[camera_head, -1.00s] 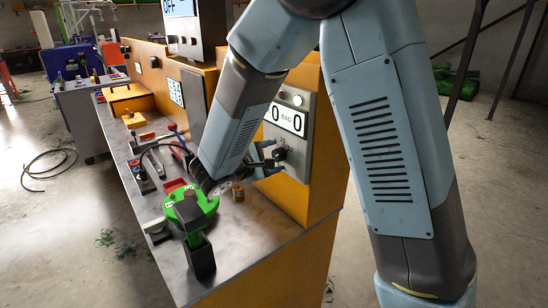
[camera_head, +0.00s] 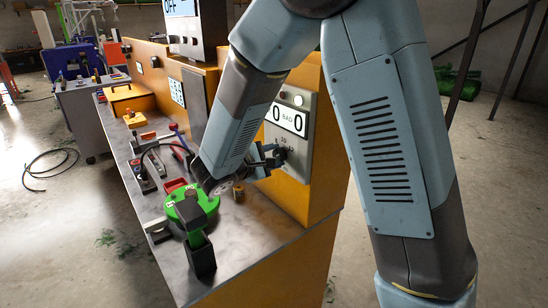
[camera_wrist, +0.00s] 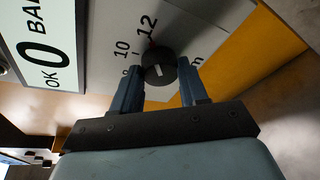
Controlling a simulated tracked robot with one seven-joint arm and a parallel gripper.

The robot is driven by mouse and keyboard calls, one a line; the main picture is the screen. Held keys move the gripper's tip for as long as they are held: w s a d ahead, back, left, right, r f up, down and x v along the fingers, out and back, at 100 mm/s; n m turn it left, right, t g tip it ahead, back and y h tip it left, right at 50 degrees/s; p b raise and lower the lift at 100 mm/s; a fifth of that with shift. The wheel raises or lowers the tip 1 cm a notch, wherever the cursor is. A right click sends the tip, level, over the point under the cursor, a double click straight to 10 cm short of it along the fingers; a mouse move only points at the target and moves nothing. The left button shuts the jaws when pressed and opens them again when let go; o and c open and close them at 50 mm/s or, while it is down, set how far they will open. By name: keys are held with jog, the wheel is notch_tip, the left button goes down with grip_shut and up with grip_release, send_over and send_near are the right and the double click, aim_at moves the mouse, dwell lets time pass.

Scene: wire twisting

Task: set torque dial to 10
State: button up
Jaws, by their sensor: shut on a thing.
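The torque dial (camera_wrist: 158,69) is a black round knob on a light grey panel (camera_wrist: 206,20). The numbers 10 and 12 are printed beside it, with a small red mark near the 12. A short white line shows on the knob face; I cannot tell which number it marks. My gripper (camera_wrist: 160,74) is shut on the knob, one finger on each side. In the head view my gripper (camera_head: 266,158) is at the panel's lower part, and the dial (camera_head: 281,153) is partly hidden by the fingers.
A display (camera_head: 286,118) reading 0 BAD 0 sits above the dial. The metal worktop (camera_head: 240,225) holds a green-topped device (camera_head: 191,210), a small brass-coloured block (camera_head: 239,193) and several tools to the left. The worktop's front right is clear.

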jog(key=n+g, duration=0.1)
jog(key=n, duration=0.2)
jog(key=shift+w+n+g+h, duration=0.1)
jog(key=shift+n+g+h, duration=0.2)
jog(key=shift+g+h, duration=0.1)
jog(key=n, duration=0.1)
jog(key=n+g+h, duration=0.1)
jog(key=n, duration=0.1)
jog(key=shift+w+a+r+n, duration=0.1)
jog(key=shift+w+a+n, duration=0.05)
jog(key=shift+n, duration=0.15)
dwell(0.4)
jog(key=o, duration=1)
jog(key=shift+g, duration=0.3)
jog(key=shift+o, duration=0.2)
jog(key=v, duration=1.3)
jog(key=shift+s+a, duration=0.2)
jog(key=shift+a, duration=0.15)
